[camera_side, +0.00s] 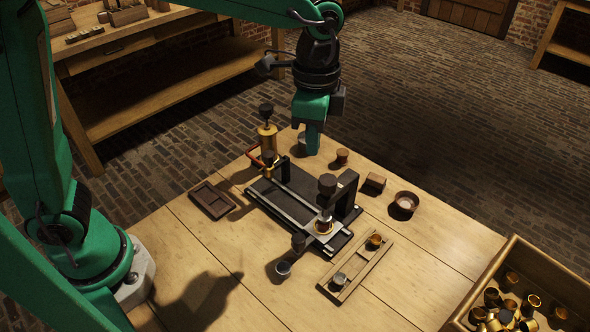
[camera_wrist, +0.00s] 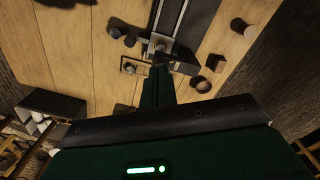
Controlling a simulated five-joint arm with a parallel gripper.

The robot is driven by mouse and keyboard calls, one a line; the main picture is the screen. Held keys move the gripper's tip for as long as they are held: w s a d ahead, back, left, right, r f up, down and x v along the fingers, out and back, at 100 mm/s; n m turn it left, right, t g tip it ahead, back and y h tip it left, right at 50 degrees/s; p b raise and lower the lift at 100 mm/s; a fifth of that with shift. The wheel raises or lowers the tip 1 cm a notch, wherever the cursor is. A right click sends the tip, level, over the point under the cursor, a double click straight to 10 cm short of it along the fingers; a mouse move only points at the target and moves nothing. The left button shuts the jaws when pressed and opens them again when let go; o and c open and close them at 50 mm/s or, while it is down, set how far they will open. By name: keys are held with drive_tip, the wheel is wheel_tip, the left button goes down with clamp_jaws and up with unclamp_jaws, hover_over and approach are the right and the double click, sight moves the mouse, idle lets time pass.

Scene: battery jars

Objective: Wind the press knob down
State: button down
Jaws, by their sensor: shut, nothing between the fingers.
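The press (camera_side: 347,192) is a black upright frame at the right end of a dark base plate with a pale rail (camera_side: 292,201). Its dark round knob (camera_side: 327,184) sits on top, above a brass-rimmed jar (camera_side: 324,226). My gripper (camera_side: 312,152) is shut and empty, pointing down in the air; in the side view it appears above and behind the knob, apart from it. In the wrist view, the shut fingers (camera_wrist: 160,66) cover part of the press area, and I cannot clearly pick out the knob there.
A brass lamp-like piece (camera_side: 267,137) stands at the back left. A dark tray (camera_side: 212,200) lies left of the base. A wooden holder (camera_side: 356,268) with small cups lies in front. A bowl (camera_side: 405,203) and a crate of brass cups (camera_side: 535,270) are at the right.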

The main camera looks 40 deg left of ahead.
sight(328, 187)
drive_tip(key=shift+s+d+r, duration=0.25)
drive_tip(key=shift+s+d, duration=0.1)
drive_tip(key=shift+s, duration=0.2)
drive_tip(key=shift+f, duration=0.1)
wheel_tip(328, 187, down, 7)
idle(0.5)
drive_tip(key=shift+w+d, duration=0.15)
drive_tip(key=shift+d, duration=0.05)
idle(0.7)
drive_tip(key=shift+w+a, duration=0.15)
drive_tip(key=shift+w, duration=0.25)
idle(0.5)
drive_tip(key=shift+a, duration=0.1)
drive_tip(key=shift+s+a, duration=0.2)
drive_tip(key=shift+a, duration=0.1)
